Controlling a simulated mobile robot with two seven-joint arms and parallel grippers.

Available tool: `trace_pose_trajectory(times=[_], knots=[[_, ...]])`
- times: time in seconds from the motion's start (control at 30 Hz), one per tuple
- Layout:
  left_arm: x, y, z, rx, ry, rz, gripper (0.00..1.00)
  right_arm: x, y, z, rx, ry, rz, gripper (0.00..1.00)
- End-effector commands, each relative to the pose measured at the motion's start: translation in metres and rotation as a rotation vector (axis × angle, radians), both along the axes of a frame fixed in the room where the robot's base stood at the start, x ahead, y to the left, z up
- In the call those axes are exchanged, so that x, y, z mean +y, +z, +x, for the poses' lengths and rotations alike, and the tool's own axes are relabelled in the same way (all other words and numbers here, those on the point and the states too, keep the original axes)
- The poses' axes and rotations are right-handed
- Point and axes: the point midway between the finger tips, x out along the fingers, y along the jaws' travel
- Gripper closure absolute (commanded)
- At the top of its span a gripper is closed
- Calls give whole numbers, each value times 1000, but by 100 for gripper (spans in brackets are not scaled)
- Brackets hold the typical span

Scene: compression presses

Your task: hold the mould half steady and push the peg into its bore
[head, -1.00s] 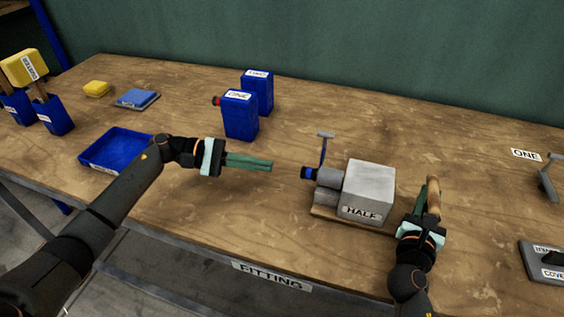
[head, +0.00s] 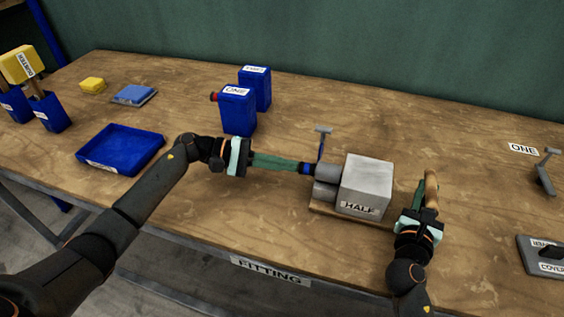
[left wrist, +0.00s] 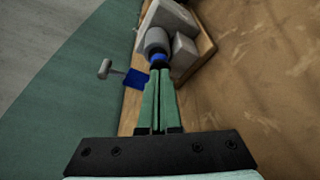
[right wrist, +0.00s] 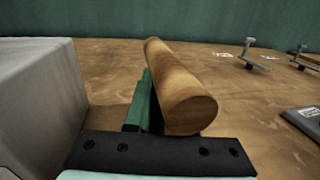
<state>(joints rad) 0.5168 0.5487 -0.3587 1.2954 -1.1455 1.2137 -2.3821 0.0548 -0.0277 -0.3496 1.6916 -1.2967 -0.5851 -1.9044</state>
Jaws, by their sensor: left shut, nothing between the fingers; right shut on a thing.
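The mould half (head: 366,187), a grey block labelled HALF, sits on a wooden board. My right gripper (head: 430,188) is shut on a round wooden handle (right wrist: 182,88), to the right of the block. The handle's lower part is hidden.
A thin post (head: 323,140) with a grey top stands just behind the peg. Blue containers (head: 238,112) labelled ONE and TWO stand further back. A blue tray (head: 120,150) lies at left. A grey stand (head: 546,172) and a dark labelled plate lie at right.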

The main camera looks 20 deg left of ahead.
Motion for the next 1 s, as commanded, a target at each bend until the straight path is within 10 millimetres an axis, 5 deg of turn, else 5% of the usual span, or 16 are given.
trace_pose_trajectory(times=[0.57,1.0], knots=[[-3,0,0,0,0,0,100,-1,1,0,-2,-3,-1,100],[27,0,0,0,1,1,100,-1,1,0,-2,-3,-1,100]])
